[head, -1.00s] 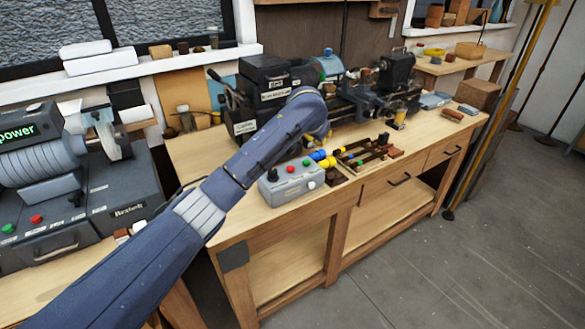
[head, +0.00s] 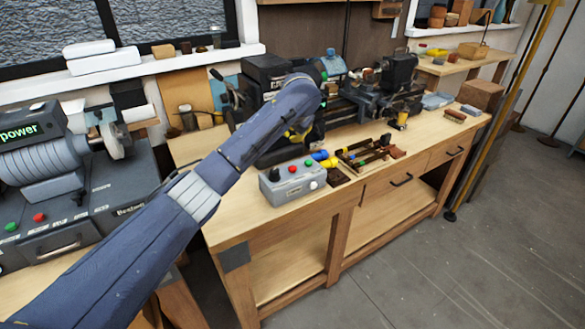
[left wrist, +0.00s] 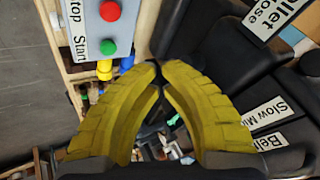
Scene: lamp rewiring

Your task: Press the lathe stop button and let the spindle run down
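The grey control box (head: 292,183) stands at the front left of the bench. Its red button (head: 291,169) and green button (head: 307,163) are on the top face. In the left wrist view the red button (left wrist: 109,10) is beside the "Stop" label and the green button (left wrist: 108,47) beside "Start". My left gripper (head: 298,134) is over the bench behind the box, apart from the buttons. Its yellow fingers (left wrist: 158,78) meet at the tips, with nothing between them. The dark lathe (head: 375,92) is partly hidden by my arm; whether its spindle turns cannot be told. My right gripper is out of view.
A wooden tray (head: 345,158) of small parts lies right of the box, with blue and yellow cylinders between. A grey machine with a "power" display (head: 20,131) stands at the left. The bench front right of the tray is mostly clear.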

